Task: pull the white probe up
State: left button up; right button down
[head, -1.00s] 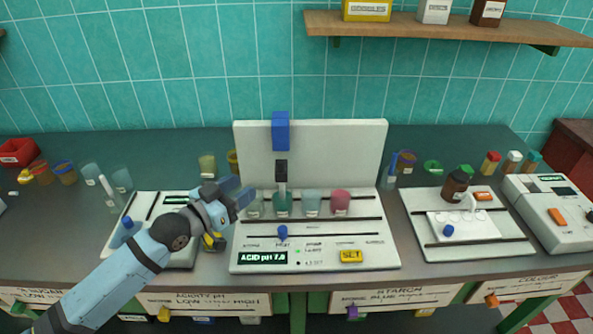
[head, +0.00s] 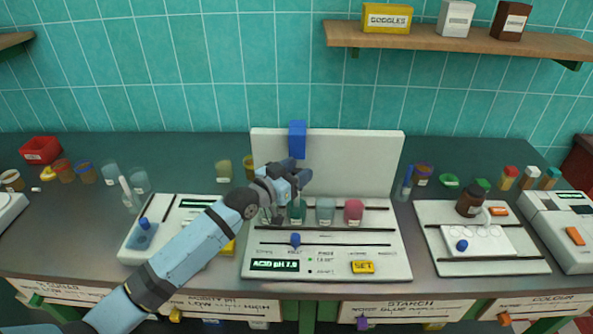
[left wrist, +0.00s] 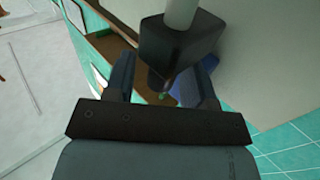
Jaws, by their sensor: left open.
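In the left wrist view the white probe shows as a pale rod (left wrist: 182,14) joined to a black block (left wrist: 178,45). My left gripper (head: 303,175) is open at this block. In the left wrist view its two fingers (left wrist: 165,78) lie on either side of the block's narrow end, with a gap visible; I cannot tell whether either finger touches it. In the head view my gripper hides most of the probe, below the blue block (head: 297,138) on the white back panel (head: 350,160). A green-tinted beaker (head: 297,213) stands just below my gripper. My right gripper is not in view.
A clear beaker (head: 325,212) and a pink beaker (head: 353,212) stand to the right on the pH station (head: 390,262). Its front has a blue slider knob (head: 295,240) and a yellow SET button (head: 362,267). A white tray with a brown bottle (head: 470,202) stands farther right.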

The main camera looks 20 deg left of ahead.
pick_arm(q)
grip_shut()
notch_tip(320, 180, up, 7)
jog(key=p, duration=0.6)
jog(key=shift+r, duration=0.2)
jog(key=shift+f, duration=0.1)
grip_release()
jog(key=shift+s, duration=0.1)
